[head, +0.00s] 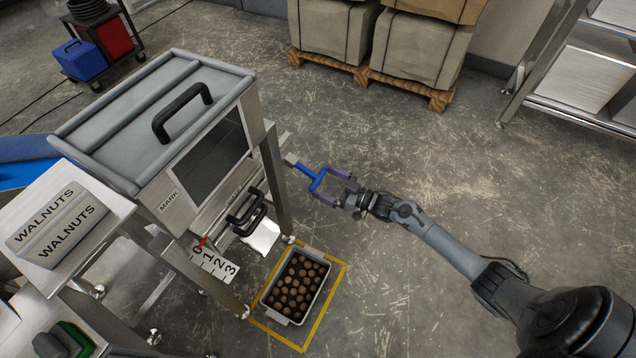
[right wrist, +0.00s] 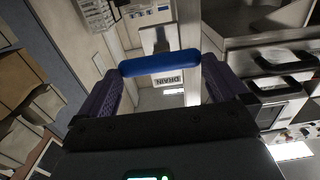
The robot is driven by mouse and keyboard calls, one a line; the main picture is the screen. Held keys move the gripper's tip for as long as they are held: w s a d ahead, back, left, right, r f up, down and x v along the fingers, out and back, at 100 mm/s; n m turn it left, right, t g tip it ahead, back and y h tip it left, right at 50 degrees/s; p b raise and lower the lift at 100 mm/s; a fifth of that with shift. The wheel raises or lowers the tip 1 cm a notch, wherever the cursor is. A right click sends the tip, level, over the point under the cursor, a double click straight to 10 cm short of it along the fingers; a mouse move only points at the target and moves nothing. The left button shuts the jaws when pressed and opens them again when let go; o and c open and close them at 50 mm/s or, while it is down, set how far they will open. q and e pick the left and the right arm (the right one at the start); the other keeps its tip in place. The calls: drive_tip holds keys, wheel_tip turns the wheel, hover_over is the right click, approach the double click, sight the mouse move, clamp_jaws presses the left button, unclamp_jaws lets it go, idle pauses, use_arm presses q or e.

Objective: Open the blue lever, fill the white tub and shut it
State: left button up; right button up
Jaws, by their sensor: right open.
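The blue lever (head: 304,169) sticks out from the right side of the grey machine. Its crossbar also shows in the right wrist view (right wrist: 160,64), in front of a "DRAIN" label (right wrist: 169,80). My right gripper (head: 324,183) is open, with its purple fingers at either end of the crossbar; whether they touch it is unclear. The white tub (head: 271,310) stands on the floor below the machine's white spout (head: 262,237). Brown walnuts (head: 297,284) cover the tub's visible inside. My left gripper is out of view.
The machine (head: 150,110) has black handles and a 0-to-3 scale (head: 214,262) with a red pointer near 0. A yellow floor outline (head: 332,290) surrounds the tub. Pallets (head: 375,75) stand behind. Floor at right is open.

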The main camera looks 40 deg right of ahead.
sight(318, 177)
drive_tip(key=b+x, duration=0.1)
drive_tip(key=x, duration=0.2)
drive_tip(key=shift+w, duration=0.3)
drive_tip(key=shift+w+a, duration=0.1)
